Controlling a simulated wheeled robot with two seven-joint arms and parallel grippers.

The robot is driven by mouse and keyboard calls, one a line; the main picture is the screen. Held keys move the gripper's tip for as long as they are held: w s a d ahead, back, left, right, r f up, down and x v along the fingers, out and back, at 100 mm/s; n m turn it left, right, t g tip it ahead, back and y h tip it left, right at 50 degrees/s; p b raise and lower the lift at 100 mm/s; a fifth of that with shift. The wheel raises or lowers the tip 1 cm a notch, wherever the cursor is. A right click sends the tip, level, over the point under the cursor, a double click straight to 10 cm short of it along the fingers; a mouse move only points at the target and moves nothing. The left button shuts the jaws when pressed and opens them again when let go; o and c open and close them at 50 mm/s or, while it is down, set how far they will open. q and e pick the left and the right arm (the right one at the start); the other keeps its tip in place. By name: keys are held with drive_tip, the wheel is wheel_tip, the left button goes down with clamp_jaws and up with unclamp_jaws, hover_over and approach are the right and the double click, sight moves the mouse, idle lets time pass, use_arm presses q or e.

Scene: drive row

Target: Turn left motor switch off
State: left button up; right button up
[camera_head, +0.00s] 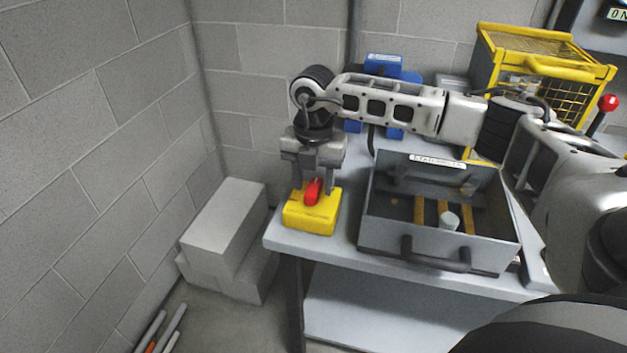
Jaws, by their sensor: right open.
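A yellow switch box (310,219) sits on the left front corner of the grey table. A red switch lever (313,190) stands up from its top. My right gripper (314,181) points down over the box, with its two fingers apart on either side of the red lever. The fingertips are close to the box top; I cannot tell whether either touches the lever. My left gripper is not in view.
A yellow cage (547,66), a red-knobbed lever (607,103) and a blue device (384,63) are behind. Grey blocks (224,221) stand on the floor at left.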

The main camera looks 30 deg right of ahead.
drive_tip(key=shift+f, duration=0.4)
clamp_jaws()
drive_tip(key=c, duration=1)
unclamp_jaws()
